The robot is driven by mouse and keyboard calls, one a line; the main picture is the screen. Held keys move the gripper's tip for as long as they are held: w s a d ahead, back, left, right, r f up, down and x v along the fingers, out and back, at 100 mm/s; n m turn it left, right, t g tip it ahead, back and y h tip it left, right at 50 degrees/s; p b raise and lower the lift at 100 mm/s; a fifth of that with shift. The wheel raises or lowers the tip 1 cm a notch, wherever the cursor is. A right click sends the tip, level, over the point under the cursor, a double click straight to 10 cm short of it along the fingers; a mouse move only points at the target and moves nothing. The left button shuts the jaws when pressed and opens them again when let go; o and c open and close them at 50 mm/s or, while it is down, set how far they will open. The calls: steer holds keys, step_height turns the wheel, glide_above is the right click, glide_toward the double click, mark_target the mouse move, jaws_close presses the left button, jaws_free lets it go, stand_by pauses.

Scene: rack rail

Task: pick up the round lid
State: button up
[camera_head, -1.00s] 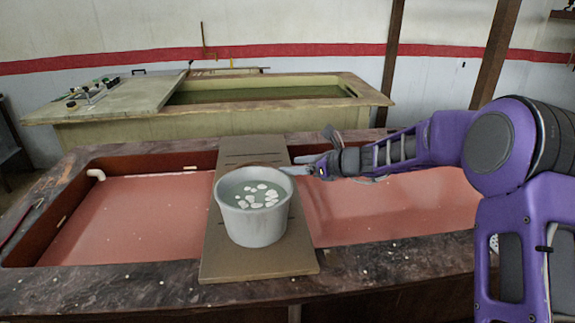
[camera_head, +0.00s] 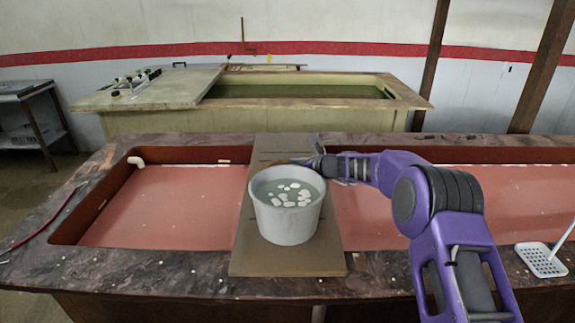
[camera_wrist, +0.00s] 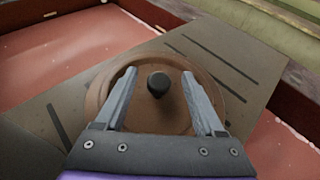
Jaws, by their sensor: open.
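The round lid (camera_wrist: 180,118) is brown with a dark knob (camera_wrist: 158,84) at its centre, and lies on the slotted board in the wrist view. My gripper (camera_wrist: 160,72) is open above it, its two fingers on either side of the knob with gaps to it. Whether the fingertips touch the lid I cannot tell. In the head view my gripper (camera_head: 317,150) is behind the pot, and the lid is mostly hidden there by the pot and gripper.
A grey-white pot (camera_head: 287,220) with white pieces in liquid stands on the board (camera_head: 285,262), close in front of my gripper. The board spans a sink with a reddish floor (camera_head: 170,205). A white slotted rack (camera_head: 541,260) lies at the right on the rim.

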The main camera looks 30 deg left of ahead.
steer(key=shift+w+a+f, duration=0.1)
steer(key=shift+a+f, duration=0.05)
steer(key=shift+a, duration=0.35)
steer(key=shift+c, duration=0.3)
jaws_close()
